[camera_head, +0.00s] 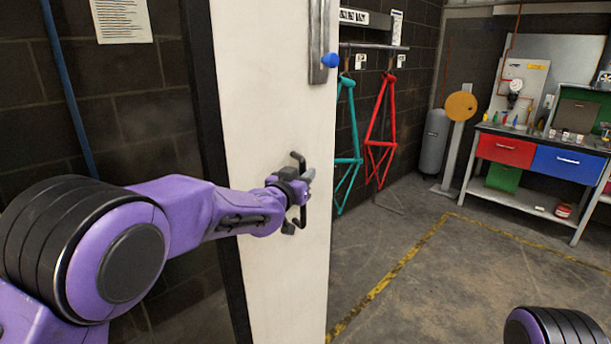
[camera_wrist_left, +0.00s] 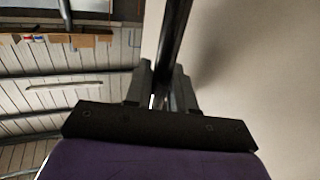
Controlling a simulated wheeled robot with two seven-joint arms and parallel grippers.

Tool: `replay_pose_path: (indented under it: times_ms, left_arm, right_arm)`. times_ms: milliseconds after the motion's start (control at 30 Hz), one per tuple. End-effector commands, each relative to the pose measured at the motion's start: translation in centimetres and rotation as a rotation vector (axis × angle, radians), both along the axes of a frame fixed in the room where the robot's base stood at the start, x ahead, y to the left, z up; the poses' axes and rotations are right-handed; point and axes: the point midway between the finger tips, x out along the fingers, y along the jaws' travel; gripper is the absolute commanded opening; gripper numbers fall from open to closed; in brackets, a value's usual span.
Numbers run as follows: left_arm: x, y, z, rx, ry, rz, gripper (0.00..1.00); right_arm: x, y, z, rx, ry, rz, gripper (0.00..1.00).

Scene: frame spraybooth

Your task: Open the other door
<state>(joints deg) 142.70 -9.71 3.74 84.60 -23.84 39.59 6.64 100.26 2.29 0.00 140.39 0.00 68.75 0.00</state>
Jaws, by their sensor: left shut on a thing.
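A tall white door (camera_head: 265,110) with a dark edge on its left stands open in the middle of the head view. A black bar handle (camera_head: 298,160) sticks out from its face. My left gripper (camera_head: 302,184) is shut on this handle, around its middle. In the left wrist view the handle (camera_wrist_left: 175,35) runs upward from between the fingers (camera_wrist_left: 158,88), beside the pale door face (camera_wrist_left: 255,70). A metal plate with a blue knob (camera_head: 330,60) sits higher on the door's right edge. No second door can be made out. My right gripper is out of view.
Teal (camera_head: 347,150) and red (camera_head: 382,130) bicycle frames hang behind the door's right edge. A workbench (camera_head: 530,150) with red and blue drawers and a grey cylinder (camera_head: 433,142) stand at the back right. The concrete floor (camera_head: 480,290) with yellow tape is clear.

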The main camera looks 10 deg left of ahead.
Motion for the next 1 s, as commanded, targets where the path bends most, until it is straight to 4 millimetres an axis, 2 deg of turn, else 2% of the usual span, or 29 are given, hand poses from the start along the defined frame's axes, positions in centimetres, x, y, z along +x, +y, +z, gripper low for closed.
replay_pose_path:
  times_ms: [33, 67, 567, 667, 900, 1000]
  left_arm:
    - [0.0, 0.2, -0.4, 0.004, 0.007, 0.003, 0.34]
    - [0.0, 0.2, -0.3, 0.004, 0.007, 0.003, 0.41]
    - [-0.2, -0.1, -0.1, 0.001, 0.0, -0.002, 0.41]
    - [-1.5, 0.3, -0.3, 0.0, -0.001, -0.001, 0.41]
    - [-7.0, 1.9, -0.3, 0.001, -0.001, -0.001, 0.41]
    - [-8.7, 2.4, -0.2, 0.002, -0.002, -0.002, 0.41]
  right_arm:
    - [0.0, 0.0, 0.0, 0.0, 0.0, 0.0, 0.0]
    - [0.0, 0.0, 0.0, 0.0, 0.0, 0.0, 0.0]
    - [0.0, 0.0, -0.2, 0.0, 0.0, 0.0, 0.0]
    - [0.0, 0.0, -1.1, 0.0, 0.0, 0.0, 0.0]
    - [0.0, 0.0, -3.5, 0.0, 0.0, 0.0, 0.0]
    - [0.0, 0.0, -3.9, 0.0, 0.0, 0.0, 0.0]
